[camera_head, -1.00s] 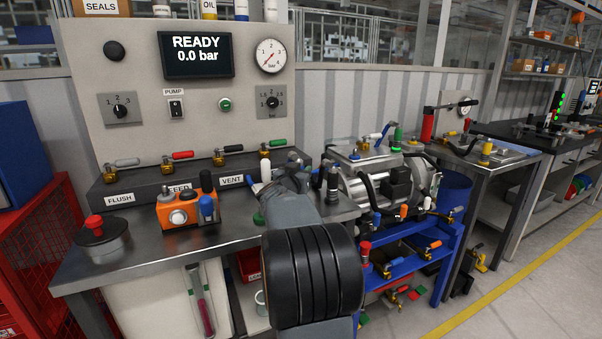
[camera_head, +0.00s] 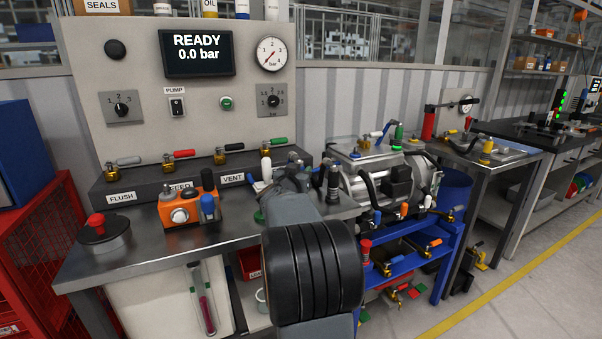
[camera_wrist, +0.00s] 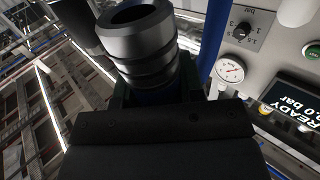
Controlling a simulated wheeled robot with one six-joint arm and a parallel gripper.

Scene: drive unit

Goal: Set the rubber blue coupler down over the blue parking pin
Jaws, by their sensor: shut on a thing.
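My gripper (camera_head: 292,178) is above the right part of the steel bench, mostly hidden behind my own arm in the head view. In the wrist view the jaws (camera_wrist: 155,98) are shut around a dark grey ribbed coupler (camera_wrist: 138,38) with an open round end. A little dark blue shows at its base between the jaws. I cannot make the held coupler out clearly in the head view. A small blue part (camera_head: 259,187) shows just left of the gripper. I cannot identify the blue parking pin with certainty; my arm may hide it.
A dark ribbed upright cylinder (camera_head: 333,183) stands close right of the gripper. The valve block (camera_head: 150,187) and panel are behind. A metal motor unit (camera_head: 370,180) is at right.

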